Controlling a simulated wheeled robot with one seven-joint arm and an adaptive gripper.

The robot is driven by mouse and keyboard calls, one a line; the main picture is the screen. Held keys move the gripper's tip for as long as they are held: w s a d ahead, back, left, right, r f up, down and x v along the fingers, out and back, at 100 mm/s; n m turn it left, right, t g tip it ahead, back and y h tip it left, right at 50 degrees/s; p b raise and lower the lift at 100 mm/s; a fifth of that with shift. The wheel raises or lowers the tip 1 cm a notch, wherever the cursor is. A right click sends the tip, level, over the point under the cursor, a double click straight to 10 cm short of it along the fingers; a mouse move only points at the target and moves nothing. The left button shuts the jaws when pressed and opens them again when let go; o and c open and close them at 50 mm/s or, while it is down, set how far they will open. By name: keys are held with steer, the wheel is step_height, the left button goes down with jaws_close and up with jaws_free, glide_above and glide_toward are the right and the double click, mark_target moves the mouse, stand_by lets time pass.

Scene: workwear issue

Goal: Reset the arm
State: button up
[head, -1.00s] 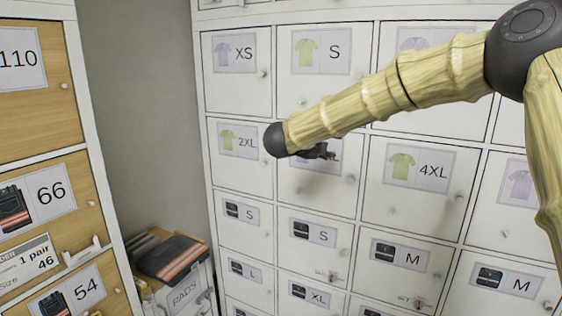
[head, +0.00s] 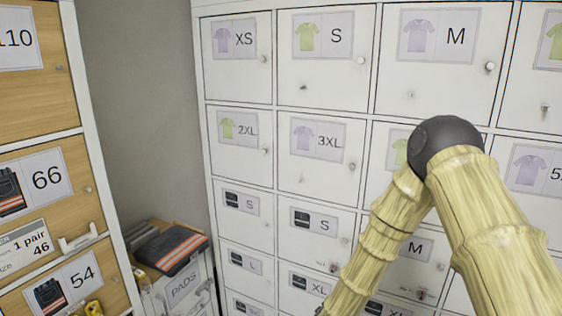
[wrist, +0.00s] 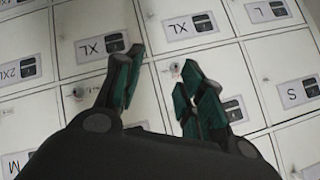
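My arm (head: 500,240) reaches in from the lower right in the head view, its dark elbow joint in front of the locker doors. The forearm runs down and left, out of the bottom of that view, so my gripper is hidden there. In the wrist view my gripper (wrist: 158,88) shows with its two green-padded fingers spread apart and nothing between them. White locker doors with XL labels lie beyond the fingertips.
A white locker wall (head: 320,180) with size-labelled doors and small knobs stands ahead. A wooden-fronted cabinet (head: 40,130) is on the left. Between them, folded dark workwear with an orange stripe (head: 178,250) lies on a box marked PADS (head: 185,290).

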steer(key=s+d+f+n+g+y+b, duration=0.1)
steer(key=s+d+f+n+g, duration=0.15)
steer(key=s+f, duration=0.6)
steer(key=s+d+f+n+g+y+b, duration=0.1)
steer(key=s+f+n+g, duration=0.15)
steer(key=s+f, duration=0.65)
steer(key=s+d+f+n+g, duration=0.1)
steer(key=s+d+n+g, duration=0.1)
steer(key=s, duration=1.1)
steer(key=s+d+f+n+g+b, duration=0.1)
steer(key=s+n+g, duration=0.1)
steer(key=s, duration=1.1)
steer(key=shift+s+d+n+g, duration=0.15)
steer(key=shift+d+n+g, duration=0.15)
steer(key=shift+d+g, duration=0.1)
